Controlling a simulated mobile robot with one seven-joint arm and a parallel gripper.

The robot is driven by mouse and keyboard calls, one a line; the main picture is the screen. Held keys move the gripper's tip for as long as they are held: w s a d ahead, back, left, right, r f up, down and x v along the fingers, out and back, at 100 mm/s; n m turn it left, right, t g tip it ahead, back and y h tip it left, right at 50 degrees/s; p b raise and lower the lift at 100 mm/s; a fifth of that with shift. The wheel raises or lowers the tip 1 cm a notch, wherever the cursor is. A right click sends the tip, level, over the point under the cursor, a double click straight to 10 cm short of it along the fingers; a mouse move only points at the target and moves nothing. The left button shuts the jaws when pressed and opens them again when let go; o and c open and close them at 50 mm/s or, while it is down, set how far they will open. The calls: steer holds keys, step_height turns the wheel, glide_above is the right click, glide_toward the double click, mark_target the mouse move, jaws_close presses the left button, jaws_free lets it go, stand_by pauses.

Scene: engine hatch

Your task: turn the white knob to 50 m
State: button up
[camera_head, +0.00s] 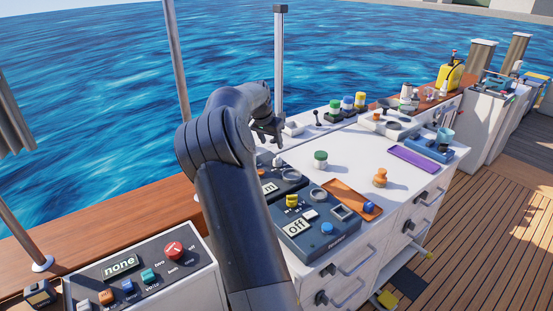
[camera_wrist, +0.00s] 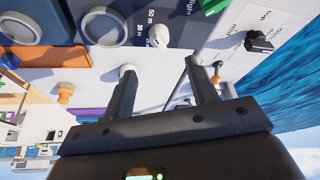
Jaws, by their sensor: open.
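The white knob (camera_wrist: 158,36) sits on a dark panel (camera_wrist: 180,32) in the wrist view, beside printed labels that include "50 m"; which label it points at is hard to tell. In the head view a small white knob (camera_head: 278,161) shows at the back of the dark panel, below my gripper (camera_head: 268,138). In the wrist view my gripper (camera_wrist: 159,67) is open, its two fingers apart with nothing held. The knob lies beyond the fingertips, roughly in line with the gap, with no visible contact. My arm hides part of the panel in the head view.
Near the panel are a green-topped knob (camera_head: 320,156), an orange tray (camera_head: 345,195) and an orange knob (camera_head: 380,178). A black knob (camera_wrist: 259,41) is on the right in the wrist view. A thin upright post (camera_head: 279,60) stands behind my gripper.

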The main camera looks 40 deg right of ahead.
mark_target(277, 158)
steer(key=x, duration=1)
steer(key=shift+f, duration=0.2)
steer(key=c, duration=1)
steer(key=shift+m+g, duration=0.3)
steer(key=shift+m, duration=0.5)
steer(key=o, duration=1)
steer(key=v, duration=1)
steer(key=shift+a+r, duration=0.2)
steer(key=shift+r, duration=0.15)
